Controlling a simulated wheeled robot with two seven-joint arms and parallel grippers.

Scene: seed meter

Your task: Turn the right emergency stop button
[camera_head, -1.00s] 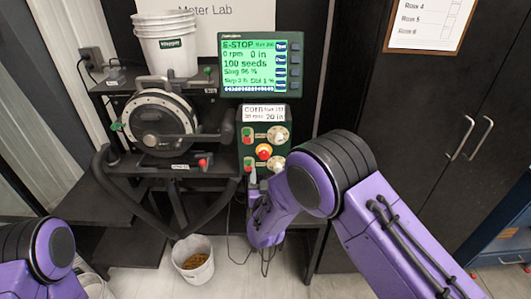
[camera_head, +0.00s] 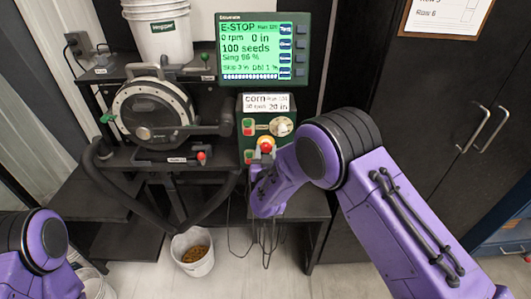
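The right emergency stop button (camera_head: 266,145) is a red knob on a yellow base, on the front of the green control box (camera_head: 241,139) below the screen. My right gripper (camera_head: 261,166) is just below the button, in front of the box's lower part. My own arm hides most of the gripper and the lower right of the box. I cannot tell whether its fingers touch the button or how far apart they are. A second red knob (camera_head: 201,157) sits on the meter stand to the left. My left gripper is out of view; only part of that arm shows at lower left.
The screen (camera_head: 262,50) reads E-STOP, 0 rpm. The round seed meter (camera_head: 152,112) with its bent black bars stands left of the box. A bucket of seeds (camera_head: 193,252) is on the floor below. Dark cabinet doors (camera_head: 430,120) stand at right.

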